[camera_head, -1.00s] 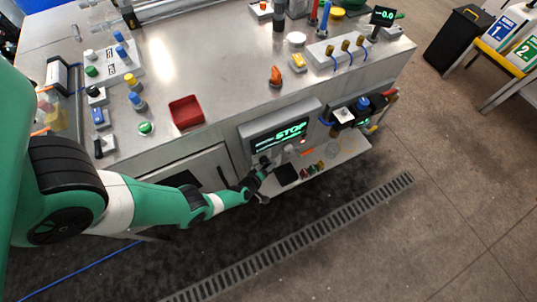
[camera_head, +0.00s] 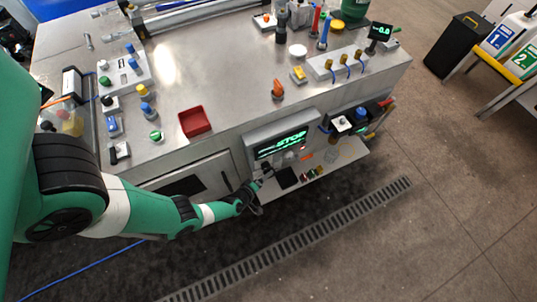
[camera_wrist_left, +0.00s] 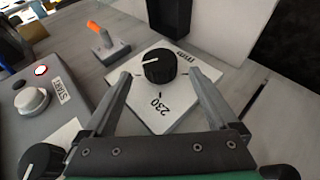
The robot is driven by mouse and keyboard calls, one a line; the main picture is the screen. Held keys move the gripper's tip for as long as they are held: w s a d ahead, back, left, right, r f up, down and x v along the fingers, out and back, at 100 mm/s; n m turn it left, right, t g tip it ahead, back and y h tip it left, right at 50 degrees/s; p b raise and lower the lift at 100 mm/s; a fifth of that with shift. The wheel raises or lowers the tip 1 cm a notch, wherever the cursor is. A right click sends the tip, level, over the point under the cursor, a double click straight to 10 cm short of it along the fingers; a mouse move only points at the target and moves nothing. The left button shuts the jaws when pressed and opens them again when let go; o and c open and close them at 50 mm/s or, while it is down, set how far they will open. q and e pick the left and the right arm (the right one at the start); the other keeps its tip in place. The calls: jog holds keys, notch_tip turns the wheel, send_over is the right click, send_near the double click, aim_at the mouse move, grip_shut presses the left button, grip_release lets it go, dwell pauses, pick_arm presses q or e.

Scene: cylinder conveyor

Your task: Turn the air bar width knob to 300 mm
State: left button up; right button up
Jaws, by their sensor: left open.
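In the left wrist view a round black knob (camera_wrist_left: 159,66) with a white pointer line stands on a white plate (camera_wrist_left: 185,118) marked "230" and "mm". The pointer is toward the left of the picture, not at the 230 mark. My left gripper (camera_wrist_left: 160,78) is open, one finger on each side of the plate's near part. The knob is just beyond and between the fingertips, with no visible contact. In the head view my left gripper (camera_head: 254,196) is at the machine's front, below the "STOP" display (camera_head: 282,144); the knob is too small to tell there.
In the wrist view an orange-handled switch (camera_wrist_left: 106,40) is beyond the left finger. A grey box with a white START button (camera_wrist_left: 31,100) and another black knob (camera_wrist_left: 40,160) are at left. In the head view a red tray (camera_head: 195,122) sits on the bench top.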

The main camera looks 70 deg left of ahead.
pick_arm(q)
jog(key=p+v, duration=0.2)
jog(key=v, duration=0.3)
jog(key=shift+s+d+r+p, duration=0.15)
jog(key=shift+p, duration=0.15)
pick_arm(e)
notch_tip(320, 180, up, 4)
